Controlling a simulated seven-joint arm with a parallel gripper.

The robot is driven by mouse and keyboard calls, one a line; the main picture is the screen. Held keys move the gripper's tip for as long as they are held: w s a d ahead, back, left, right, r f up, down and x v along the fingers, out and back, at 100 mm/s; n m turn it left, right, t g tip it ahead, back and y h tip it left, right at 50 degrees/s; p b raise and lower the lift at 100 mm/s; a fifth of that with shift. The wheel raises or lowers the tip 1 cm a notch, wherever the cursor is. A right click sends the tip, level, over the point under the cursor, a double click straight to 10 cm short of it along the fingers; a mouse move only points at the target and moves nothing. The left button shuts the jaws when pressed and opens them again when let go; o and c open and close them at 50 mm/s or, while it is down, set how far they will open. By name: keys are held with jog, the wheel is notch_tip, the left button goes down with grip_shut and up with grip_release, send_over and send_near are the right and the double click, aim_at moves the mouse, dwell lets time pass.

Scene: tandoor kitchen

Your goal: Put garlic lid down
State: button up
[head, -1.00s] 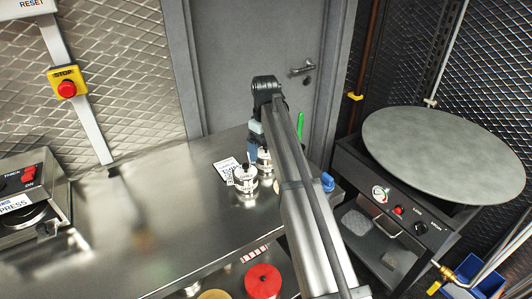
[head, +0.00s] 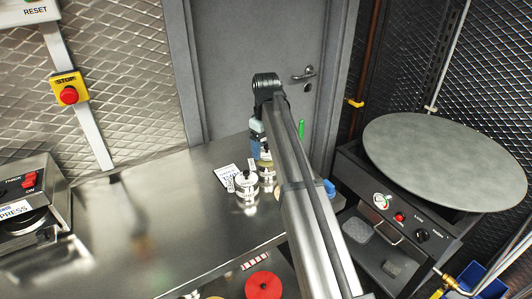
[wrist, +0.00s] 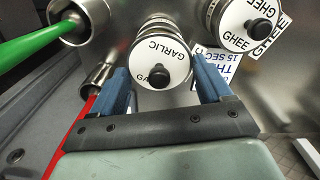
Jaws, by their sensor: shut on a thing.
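The garlic lid (wrist: 160,50) is a round white-labelled disc with a black knob, seen from above in the wrist view. My gripper (wrist: 162,76) has its two blue fingers on either side of the lid and is shut on it. Steel rims of a jar (wrist: 158,20) show just beyond the lid's far edge. In the head view my gripper (head: 257,138) is over the back right of the steel counter, above the garlic jar (head: 265,168). My arm hides part of it, and the gap between lid and jar is unclear.
The ghee jar (head: 246,187), lid on, stands just left of the garlic jar. A printed white card (head: 227,176) lies beside it. A green handle (wrist: 30,42) and a red handle (wrist: 75,130) stand in steel holders at left in the wrist view. The counter's left side (head: 165,215) is largely clear.

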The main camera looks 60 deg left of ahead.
notch_tip(320, 180, up, 6)
jog(key=shift+f, duration=0.15)
jog(key=shift+a+r, duration=0.25)
jog(key=shift+r, duration=0.05)
jog(key=a+f+n, duration=0.4)
jog(key=a, duration=0.6)
send_over(249, 157)
notch_tip(249, 157, down, 6)
jog(key=shift+s+d+r, duration=0.1)
jog(key=shift+d+r, duration=0.05)
jog(key=shift+r, duration=0.05)
jog(key=shift+f, duration=2.3)
jog(key=o, duration=1)
jog(key=shift+f, duration=0.1)
jog(key=shift+c, duration=0.2)
